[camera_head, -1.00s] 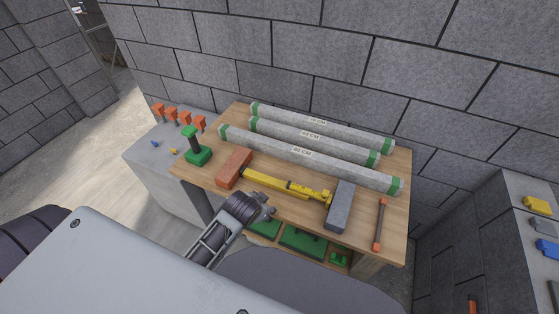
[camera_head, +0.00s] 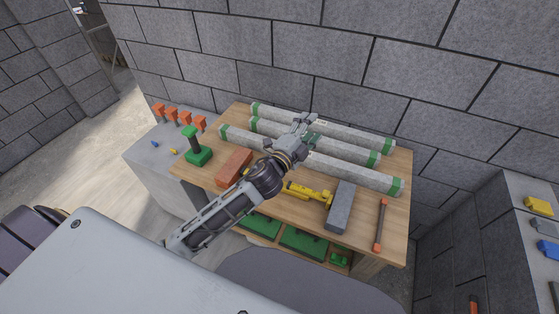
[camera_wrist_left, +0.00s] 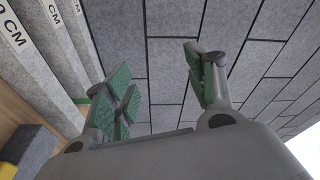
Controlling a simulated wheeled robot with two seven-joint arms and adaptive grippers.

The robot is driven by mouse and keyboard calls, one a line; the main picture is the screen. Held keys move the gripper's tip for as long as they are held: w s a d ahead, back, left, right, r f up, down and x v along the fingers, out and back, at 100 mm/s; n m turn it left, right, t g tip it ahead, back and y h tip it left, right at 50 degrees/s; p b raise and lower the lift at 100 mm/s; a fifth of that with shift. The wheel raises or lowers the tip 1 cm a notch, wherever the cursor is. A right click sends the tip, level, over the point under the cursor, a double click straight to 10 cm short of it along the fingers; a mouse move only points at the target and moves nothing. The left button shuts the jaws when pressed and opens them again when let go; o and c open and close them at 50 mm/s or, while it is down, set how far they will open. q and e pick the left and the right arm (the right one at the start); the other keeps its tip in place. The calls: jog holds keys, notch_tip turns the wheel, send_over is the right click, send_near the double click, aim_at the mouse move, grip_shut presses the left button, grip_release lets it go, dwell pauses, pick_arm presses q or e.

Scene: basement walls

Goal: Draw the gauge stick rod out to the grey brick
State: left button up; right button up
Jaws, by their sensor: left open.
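The yellow gauge stick (camera_head: 308,192) lies on the wooden workbench (camera_head: 290,215) between an orange-red brick (camera_head: 233,168) and the grey brick (camera_head: 340,207). Its right end is close by the grey brick; I cannot tell whether they touch. My left arm crosses in front and hides its left part. My left gripper (camera_head: 308,124) is open and empty, raised over the grey tubes behind the stick. In the left wrist view the open green-padded fingers (camera_wrist_left: 165,88) have only wall between them; the grey brick (camera_wrist_left: 36,150) and a bit of the yellow stick (camera_wrist_left: 8,171) show at lower left.
Several grey tubes with green ends (camera_head: 370,178) and CM labels lie along the back of the bench, by the block wall (camera_head: 280,45). A green stand (camera_head: 197,155) is at left, a red-ended bar (camera_head: 380,225) at right. Green pieces (camera_head: 303,243) sit below.

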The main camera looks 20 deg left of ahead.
pick_arm(q)
jog(key=s+d+r+m+g+h, duration=0.2)
jog(key=d+r+m+g+h, duration=0.3)
jog(key=m, duration=0.6)
jog(key=s+d+r+m+g+h, duration=0.1)
jog(key=s+d+m+g+h, duration=0.15)
jog(key=d+m+h, duration=0.7)
notch_tip(320, 180, down, 5)
jog(key=s+a+m+g+y, duration=0.1)
jog(key=s+m+g+y, duration=0.1)
jog(key=m+g, duration=0.5)
jog(key=a+f+m+g+y, duration=0.2)
jog(key=a+f+m+y, duration=0.3)
jog(key=a, duration=0.5)
jog(key=a+f+m+g+y, duration=0.2)
jog(key=a+f+m+y, duration=0.3)
jog(key=a, duration=0.6)
notch_tip(320, 180, down, 3)
jog(key=shift+w+r+y, duration=0.15)
jog(key=shift+w+y, duration=0.3)
jog(key=shift+y, duration=0.7)
jog(key=shift+d, duration=0.1)
